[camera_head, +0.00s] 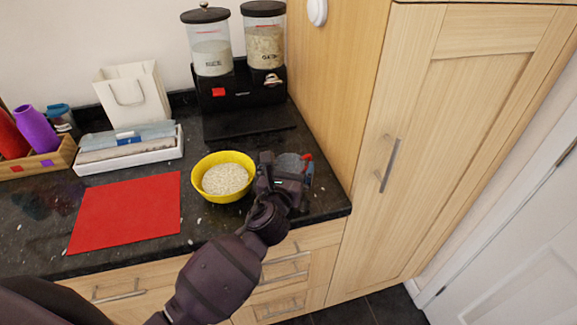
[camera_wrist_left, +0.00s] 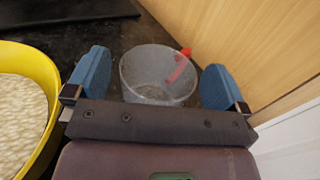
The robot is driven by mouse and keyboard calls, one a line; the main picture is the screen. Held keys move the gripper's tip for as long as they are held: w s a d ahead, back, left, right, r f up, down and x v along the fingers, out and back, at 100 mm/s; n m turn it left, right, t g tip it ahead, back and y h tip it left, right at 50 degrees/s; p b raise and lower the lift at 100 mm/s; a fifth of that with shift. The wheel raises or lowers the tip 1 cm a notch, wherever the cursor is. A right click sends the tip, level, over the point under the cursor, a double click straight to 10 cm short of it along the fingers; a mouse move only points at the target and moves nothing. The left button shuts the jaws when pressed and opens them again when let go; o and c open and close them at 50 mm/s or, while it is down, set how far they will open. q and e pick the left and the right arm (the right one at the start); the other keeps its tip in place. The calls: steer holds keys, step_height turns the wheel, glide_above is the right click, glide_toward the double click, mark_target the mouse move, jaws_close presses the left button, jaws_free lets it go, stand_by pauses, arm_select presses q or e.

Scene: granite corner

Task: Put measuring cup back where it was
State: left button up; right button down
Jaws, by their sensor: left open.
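A clear measuring cup with a red handle stands on the dark counter near the tall wooden cabinet. It shows whole in the left wrist view as a clear measuring cup (camera_wrist_left: 150,82), between and beyond the two blue fingertips. In the head view the measuring cup (camera_head: 291,164) is partly hidden behind my left gripper (camera_head: 285,177). My left gripper also fills the lower part of the left wrist view (camera_wrist_left: 158,88); its fingers are wide apart with a gap on each side of the cup. My right gripper is not in view.
A yellow bowl (camera_head: 197,183) of grain stands just left of my left gripper. A dispenser (camera_head: 240,93) with two clear jars stands behind. A red mat (camera_head: 127,211), a white tray (camera_head: 130,155), a paper bag (camera_head: 136,97) and a wooden box (camera_head: 52,163) with bottles are at left. The cabinet (camera_head: 350,110) bounds the right.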

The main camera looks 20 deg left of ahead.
arm_select(q)
steer(key=s, duration=1)
steer(key=shift+d, duration=0.3)
steer(key=shift+s+d, duration=0.1)
steer(key=shift+s, duration=0.65)
